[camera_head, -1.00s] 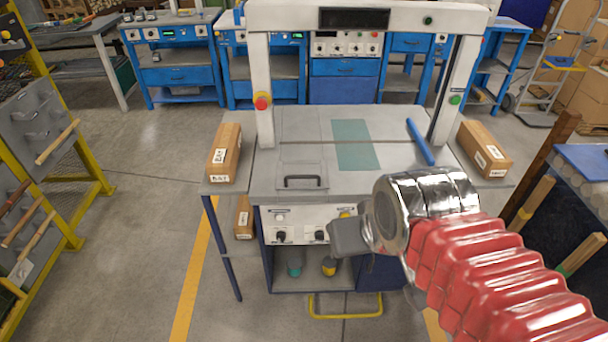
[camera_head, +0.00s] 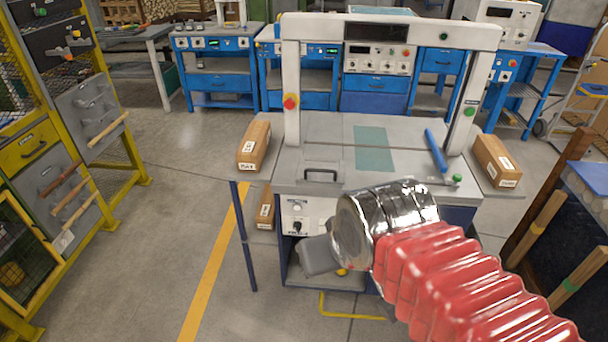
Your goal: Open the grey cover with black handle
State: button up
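The grey cover (camera_head: 322,158) lies flat and closed in the front left part of the grey worktop of the machine table. Its black handle (camera_head: 322,171) is a low bar near the front edge of the worktop. My gripper (camera_head: 316,256) shows as a dark grey shape past the shiny metal wrist, pointing left. The wrist and red ribbed arm hide part of the table's front. Whether the fingers are open cannot be made out.
A white portal frame (camera_head: 292,95) stands over the worktop. Cardboard boxes sit at its left (camera_head: 254,146) and right (camera_head: 496,161). A blue bar (camera_head: 436,150) lies on the worktop's right. A yellow rack (camera_head: 112,120) is at left; floor between it and the table is clear.

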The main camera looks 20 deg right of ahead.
aim_at(310, 170)
jog(key=u, duration=0.4)
jog(key=k, duration=0.55)
jog(key=u, duration=0.8)
jog(key=k, duration=0.5)
jog(key=u, duration=0.35)
jog(key=i, duration=1.45)
jog(key=z, duration=0.75)
jog(key=i, duration=0.5)
jog(key=z, duration=0.65)
jog(key=i, duration=0.5)
jog(key=z, duration=0.35)
